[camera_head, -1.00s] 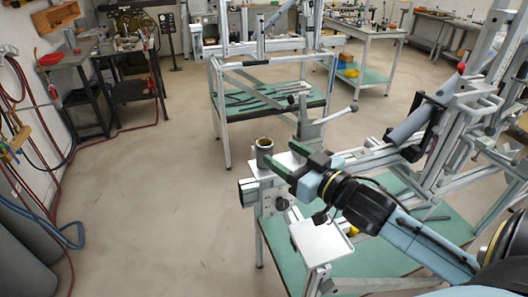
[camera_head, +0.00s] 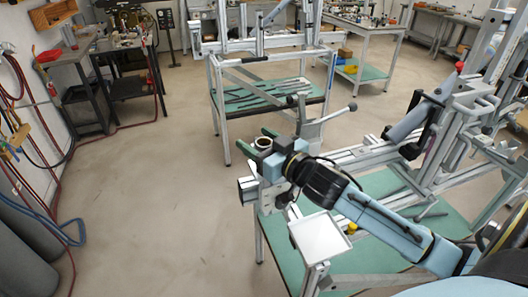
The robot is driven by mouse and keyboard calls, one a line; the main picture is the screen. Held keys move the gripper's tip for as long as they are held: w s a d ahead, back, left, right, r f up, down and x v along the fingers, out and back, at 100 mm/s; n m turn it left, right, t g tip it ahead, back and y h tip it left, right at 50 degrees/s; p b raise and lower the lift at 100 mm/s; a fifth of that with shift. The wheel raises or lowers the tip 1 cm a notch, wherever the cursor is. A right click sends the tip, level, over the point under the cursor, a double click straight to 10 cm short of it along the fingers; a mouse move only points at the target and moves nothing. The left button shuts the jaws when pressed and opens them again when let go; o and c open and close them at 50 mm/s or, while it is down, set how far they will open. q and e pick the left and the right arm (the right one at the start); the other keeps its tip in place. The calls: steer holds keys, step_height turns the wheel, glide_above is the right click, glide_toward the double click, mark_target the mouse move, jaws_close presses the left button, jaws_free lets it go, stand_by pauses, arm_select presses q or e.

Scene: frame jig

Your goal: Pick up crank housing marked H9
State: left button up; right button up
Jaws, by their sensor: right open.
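A short grey cylinder with a dark open top (camera_head: 263,143), likely the crank housing, stands upright at the left end of the frame jig. No H9 mark can be read at this size. My right gripper (camera_head: 257,140) comes in from the right, open. One green finger is behind the cylinder and the other is to its left front, so the cylinder's top shows between them. I cannot tell whether the fingers touch it. The gripper hides the cylinder's lower part. My left gripper is not in view.
A white square tray (camera_head: 320,237) sits in front of the jig end. The aluminium jig frame (camera_head: 372,152) runs to the right above a green table top (camera_head: 375,255).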

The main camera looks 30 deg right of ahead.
steer(key=shift+c, duration=0.3)
steer(key=c, duration=1)
steer(key=shift+c, duration=0.3)
steer(key=shift+r, duration=0.1)
